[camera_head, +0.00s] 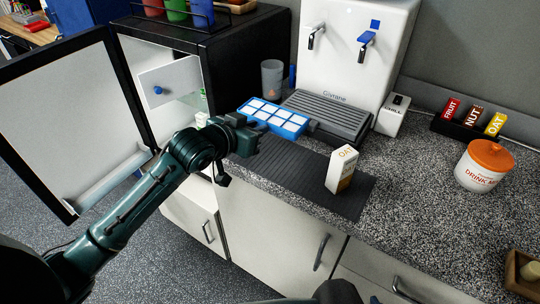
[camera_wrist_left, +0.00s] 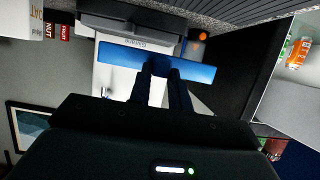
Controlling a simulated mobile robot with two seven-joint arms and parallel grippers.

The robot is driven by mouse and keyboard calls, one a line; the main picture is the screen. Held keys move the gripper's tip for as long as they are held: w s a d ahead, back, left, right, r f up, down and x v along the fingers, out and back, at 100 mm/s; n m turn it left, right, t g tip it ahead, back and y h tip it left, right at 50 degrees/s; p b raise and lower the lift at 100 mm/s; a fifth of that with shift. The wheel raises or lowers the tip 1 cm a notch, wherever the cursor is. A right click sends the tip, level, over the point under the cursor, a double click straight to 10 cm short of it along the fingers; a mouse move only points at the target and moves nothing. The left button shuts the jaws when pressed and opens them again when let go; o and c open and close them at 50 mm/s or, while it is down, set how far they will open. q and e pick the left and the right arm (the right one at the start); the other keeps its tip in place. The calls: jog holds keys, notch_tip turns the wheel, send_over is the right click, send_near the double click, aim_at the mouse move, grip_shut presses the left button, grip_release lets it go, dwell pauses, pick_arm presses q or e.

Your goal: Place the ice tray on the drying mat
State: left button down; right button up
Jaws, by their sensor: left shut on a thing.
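The ice tray (camera_head: 272,116) is blue with pale square cells. It is held roughly level by my left gripper (camera_head: 252,131), which is shut on its near-left edge. In the left wrist view the tray (camera_wrist_left: 120,58) shows edge-on as a blue bar between the fingers (camera_wrist_left: 165,78). The drying mat (camera_head: 300,171) is dark and ribbed, on the counter along its front edge. The tray appears over or just beyond the mat's far-left end; its height is hard to tell. An oat carton (camera_head: 341,169) stands upright on the mat's right part. My right gripper is not clearly seen.
A white water dispenser (camera_head: 352,60) with a grey drip grille (camera_head: 327,116) stands behind the mat. A grey cup (camera_head: 272,78) is beside it. The black mini fridge (camera_head: 245,55) at left has its door (camera_head: 70,110) open. A lidded jar (camera_head: 482,168) stands right.

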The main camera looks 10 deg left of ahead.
aim_at(256, 168)
pick_arm(q)
notch_tip(256, 168, down, 10)
jog(key=shift+r, duration=0.25)
jog(key=shift+f, duration=0.1)
jog(key=c, duration=1.3)
grip_release()
jog(key=shift+f, duration=0.1)
jog(key=shift+s+r, duration=0.1)
jog(key=shift+r, duration=0.1)
jog(key=v, duration=1.1)
jog(key=s+d+f+g, duration=0.1)
jog(key=s+d+f, duration=0.1)
jog(key=s+f, duration=0.6)
jog(key=s+d+f+n+g+y, duration=0.1)
jog(key=s+d+f, duration=0.2)
jog(key=s+f, duration=0.5)
jog(key=shift+d+f, duration=0.15)
jog(key=shift+f, duration=0.1)
